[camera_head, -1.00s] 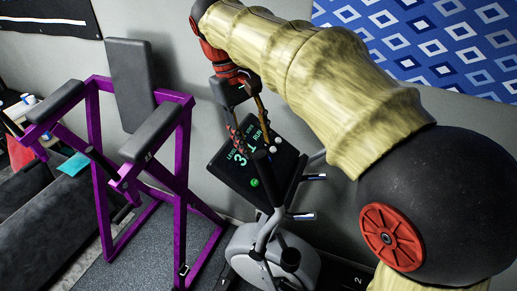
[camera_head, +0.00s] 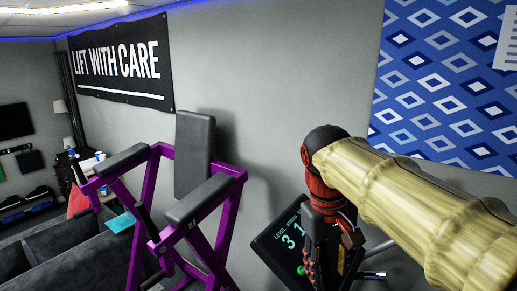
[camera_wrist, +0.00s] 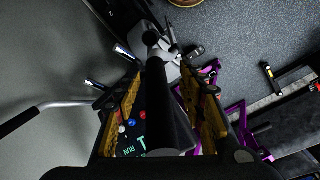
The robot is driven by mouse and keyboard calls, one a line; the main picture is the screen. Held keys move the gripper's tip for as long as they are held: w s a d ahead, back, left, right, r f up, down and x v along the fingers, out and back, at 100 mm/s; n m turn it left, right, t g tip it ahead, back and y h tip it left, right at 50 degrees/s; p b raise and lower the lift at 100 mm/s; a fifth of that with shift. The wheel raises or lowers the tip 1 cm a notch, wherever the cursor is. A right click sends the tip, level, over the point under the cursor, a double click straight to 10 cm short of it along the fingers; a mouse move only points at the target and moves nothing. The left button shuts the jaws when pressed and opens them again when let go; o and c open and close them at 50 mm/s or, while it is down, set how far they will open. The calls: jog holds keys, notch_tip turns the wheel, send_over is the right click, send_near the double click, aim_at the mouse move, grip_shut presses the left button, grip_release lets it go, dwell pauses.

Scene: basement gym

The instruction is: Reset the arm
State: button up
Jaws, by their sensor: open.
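My gripper (camera_head: 326,268) hangs pointing down at the lower middle of the head view, below my red and black wrist. It is in front of the dark screen (camera_head: 285,238) of an exercise bike, and its tips are near the bottom edge of the picture. In the wrist view my gripper (camera_wrist: 163,85) shows two yellowish fingers spread apart, with nothing held between them. A dark bike part (camera_wrist: 168,110) shows in the gap, farther along the view; whether it touches a finger I cannot tell.
A purple-framed machine with a grey backrest (camera_head: 194,155) stands left of the bike. A grey wall with a black banner (camera_head: 120,68) and a blue diamond-patterned panel (camera_head: 440,75) lies behind. Grey floor (camera_wrist: 240,55) is open in the upper right of the wrist view.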

jog(key=s+d+f+m+t+b, duration=0.1)
jog(key=s+f+b, duration=0.3)
jog(key=f, duration=0.6)
jog(key=s+d+f+m+t+y+b, duration=0.1)
jog(key=s+d+f+t+b, duration=0.1)
jog(key=s+f+b, duration=0.3)
jog(key=s+d+f+m+t+b, duration=0.1)
jog(key=s+f+b, duration=0.3)
jog(key=f+b, duration=0.6)
notch_tip(320, 180, down, 7)
jog(key=shift+s+d+r+t+y, duration=0.15)
jog(key=shift+t+y, duration=0.15)
jog(key=shift+t, duration=0.2)
